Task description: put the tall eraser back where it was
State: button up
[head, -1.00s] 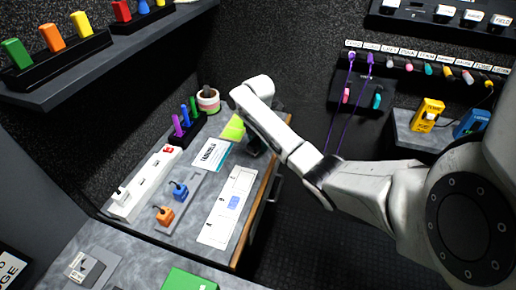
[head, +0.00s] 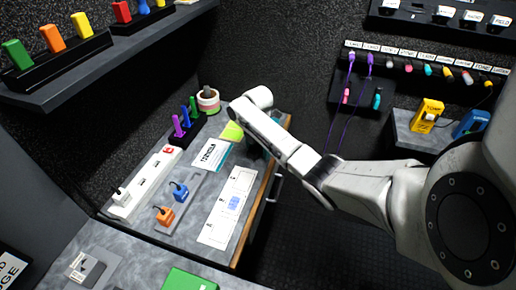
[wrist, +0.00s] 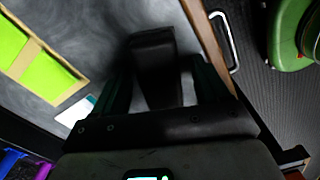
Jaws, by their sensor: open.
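In the wrist view a tall dark block (wrist: 153,48), which looks like the eraser, stands between the fingers of my gripper (wrist: 160,66). The teal fingers are open, one on each side of it. Whether either finger touches the block, I cannot tell. Its lower part is hidden by the gripper's own body. In the head view my arm hides the block and most of the gripper, above the far right end of the grey desk (head: 205,187).
A pen holder (head: 187,130) and a round pot (head: 208,100) stand behind. The desk's wooden edge and a handle (wrist: 225,40) are close on the right.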

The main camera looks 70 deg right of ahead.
aim_at(258, 147)
notch_tip(258, 147, up, 12)
jog(key=shift+r, duration=0.15)
dwell(0.6)
